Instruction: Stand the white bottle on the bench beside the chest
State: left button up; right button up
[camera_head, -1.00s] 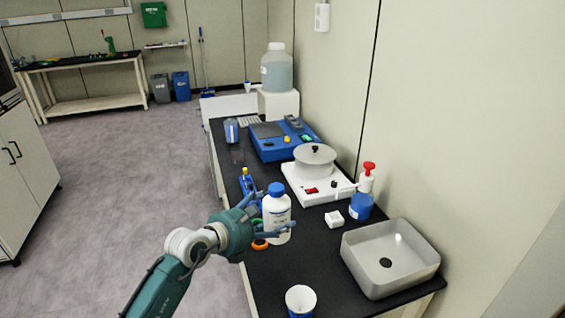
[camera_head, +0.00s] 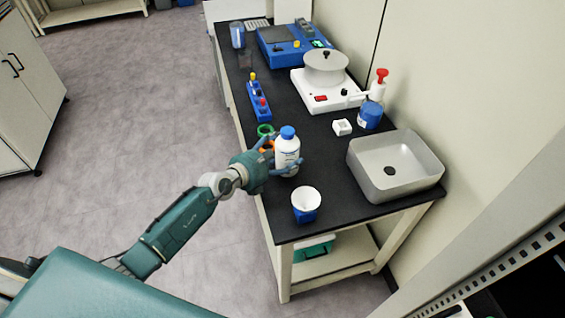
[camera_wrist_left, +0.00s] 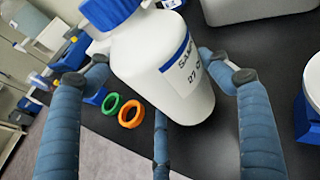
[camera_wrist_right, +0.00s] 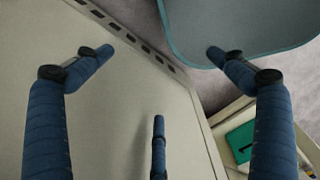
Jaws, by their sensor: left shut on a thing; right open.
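The white bottle (camera_head: 287,155) has a blue cap and a printed label. My left gripper (camera_head: 272,168) is shut around it over the black bench (camera_head: 330,190). In the left wrist view the bottle (camera_wrist_left: 170,75) leans between the fingers of the left gripper (camera_wrist_left: 153,62); I cannot tell whether its base touches the bench. My right gripper (camera_wrist_right: 160,54) is open and empty, seen only in its own wrist view. I cannot pick out a chest for certain; a green box (camera_head: 314,248) sits on the shelf below the bench.
A white-and-blue cup (camera_head: 306,204) stands at the near end. A grey basin (camera_head: 362,176) is to the right. Green (camera_wrist_left: 112,103) and orange (camera_wrist_left: 131,113) rings lie beside the bottle. A blue rack (camera_head: 259,102), a white device (camera_head: 327,100) and a blue pump bottle (camera_head: 370,116) stand farther back.

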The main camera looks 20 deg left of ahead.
aim_at(277, 165)
pick_arm(q)
notch_tip(277, 165, down, 3)
jog(key=shift+b, duration=0.7)
jog(key=shift+f, duration=0.3)
jog(key=shift+w, duration=0.1)
jog(key=o, duration=1.2)
jog(key=shift+f, duration=0.25)
jog(key=shift+c, duration=0.2)
jog(key=o, duration=0.4)
jog(key=shift+o, duration=0.2)
